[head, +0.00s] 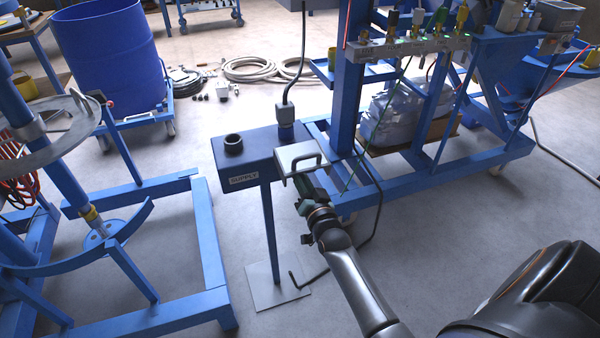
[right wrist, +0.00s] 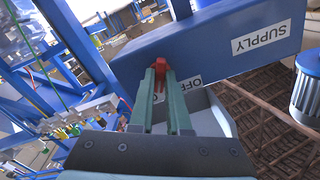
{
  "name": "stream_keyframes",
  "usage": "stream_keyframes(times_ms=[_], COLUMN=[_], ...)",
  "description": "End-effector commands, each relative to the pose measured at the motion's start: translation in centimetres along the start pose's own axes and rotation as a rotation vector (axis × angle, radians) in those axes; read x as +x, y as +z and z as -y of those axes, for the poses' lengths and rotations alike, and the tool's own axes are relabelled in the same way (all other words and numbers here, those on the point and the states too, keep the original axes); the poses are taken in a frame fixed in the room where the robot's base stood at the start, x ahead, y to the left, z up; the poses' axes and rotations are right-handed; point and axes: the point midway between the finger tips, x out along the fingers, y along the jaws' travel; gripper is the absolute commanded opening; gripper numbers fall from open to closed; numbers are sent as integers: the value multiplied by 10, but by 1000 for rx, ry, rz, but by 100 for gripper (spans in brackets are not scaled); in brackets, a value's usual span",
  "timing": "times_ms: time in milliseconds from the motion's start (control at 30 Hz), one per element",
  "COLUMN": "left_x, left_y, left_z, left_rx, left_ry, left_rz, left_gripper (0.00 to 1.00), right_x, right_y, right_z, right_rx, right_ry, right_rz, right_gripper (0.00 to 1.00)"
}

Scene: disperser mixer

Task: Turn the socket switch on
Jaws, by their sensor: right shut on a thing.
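The blue supply box (head: 245,155) with a "SUPPLY" label stands on a thin post in the middle of the head view. The box (right wrist: 215,45) also fills the upper part of the right wrist view. A red switch knob (right wrist: 160,64) shows on its face, with "OFF" lettering beside it. My right gripper (right wrist: 160,78) is shut on the red knob, its two green fingers on either side. In the head view the right gripper (head: 306,185) is at the box's right end, and the knob is hidden there. My left gripper is not in view.
A plug with a black cable (head: 285,110) stands on top. Blue frames (head: 215,265) flank the post. The floor in front is clear.

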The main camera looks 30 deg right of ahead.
Motion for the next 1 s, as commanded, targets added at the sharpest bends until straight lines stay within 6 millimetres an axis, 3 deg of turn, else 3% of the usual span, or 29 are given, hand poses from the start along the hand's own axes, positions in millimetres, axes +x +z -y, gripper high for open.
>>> stream_keyframes(times_ms=[400, 967, 1000], left_x=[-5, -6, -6], left_y=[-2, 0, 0], left_z=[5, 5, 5], left_rx=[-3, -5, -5], left_ry=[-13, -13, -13], left_rz=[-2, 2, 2], left_gripper=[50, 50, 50], right_x=[0, 0, 0], right_y=[0, 1, 1], right_z=[0, 0, 0], right_rx=[192, 222, 222], right_ry=[1, 0, 0], right_rz=[2, 1, 1], right_gripper=[0, 0, 18])
